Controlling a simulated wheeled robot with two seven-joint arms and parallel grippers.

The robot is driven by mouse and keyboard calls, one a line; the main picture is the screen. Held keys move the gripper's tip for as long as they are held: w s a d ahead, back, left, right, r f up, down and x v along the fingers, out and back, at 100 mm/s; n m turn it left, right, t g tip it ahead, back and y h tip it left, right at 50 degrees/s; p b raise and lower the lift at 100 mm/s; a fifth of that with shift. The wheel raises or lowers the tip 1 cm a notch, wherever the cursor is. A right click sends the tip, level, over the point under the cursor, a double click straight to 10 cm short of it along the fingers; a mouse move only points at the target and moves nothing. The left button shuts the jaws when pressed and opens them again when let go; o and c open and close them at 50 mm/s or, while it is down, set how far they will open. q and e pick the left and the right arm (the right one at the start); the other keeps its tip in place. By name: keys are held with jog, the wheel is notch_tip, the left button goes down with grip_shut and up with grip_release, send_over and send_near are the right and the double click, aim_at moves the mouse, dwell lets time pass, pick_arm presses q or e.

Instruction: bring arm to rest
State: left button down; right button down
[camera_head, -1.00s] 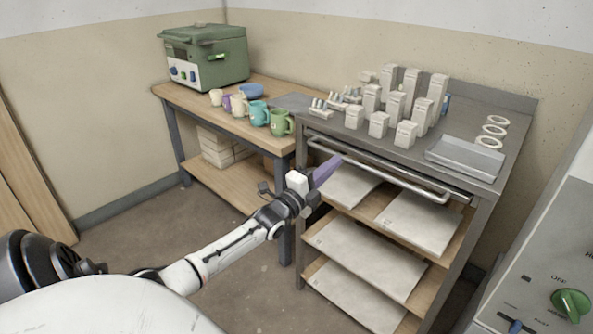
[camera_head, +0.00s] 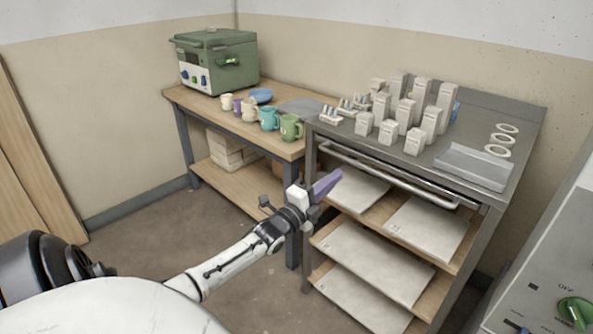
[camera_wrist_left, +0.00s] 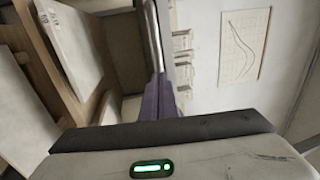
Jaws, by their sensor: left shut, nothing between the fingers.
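My left arm comes in from the lower left in the head view. Its gripper (camera_head: 326,184) has purple fingers and is shut with nothing between them. It is in the air in front of the metal cart, a little below the cart's front rail. In the left wrist view the purple fingers (camera_wrist_left: 160,98) lie together, with the rail running up beyond them. My right gripper is in neither view.
The metal cart (camera_head: 470,208) carries several pale blocks, rings and a tray, with boards (camera_head: 375,262) on its shelves. A wooden table (camera_head: 190,100) holds a green kiln (camera_head: 215,62), several mugs and a blue bowl (camera_head: 261,95). A control panel (camera_head: 550,270) stands at right. Floor left of the arm is clear.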

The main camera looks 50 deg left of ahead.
pick_arm(q)
jog(key=v, duration=0.9)
jog(key=shift+s, duration=0.3)
jog(key=shift+f, duration=0.1)
jog(key=s+d+f+n+g+h, duration=0.1)
jog(key=s+d+f+n+g, duration=0.25)
jog(key=d+f, duration=0.35)
jog(key=s+d+f+n+g+h, duration=0.1)
jog(key=s+d+f+n+g, duration=0.2)
jog(key=d+f, duration=0.45)
jog(key=s+d+f+n+g+h, duration=0.1)
jog(key=s+d+f+n, duration=0.3)
jog(key=s+d, duration=0.4)
jog(key=s+d+f+n+g+h, duration=0.1)
jog(key=s+d+f+n+g, duration=0.3)
jog(key=s+d, duration=0.3)
jog(key=shift+s+d, duration=0.4)
jog(key=shift+d, duration=0.3)
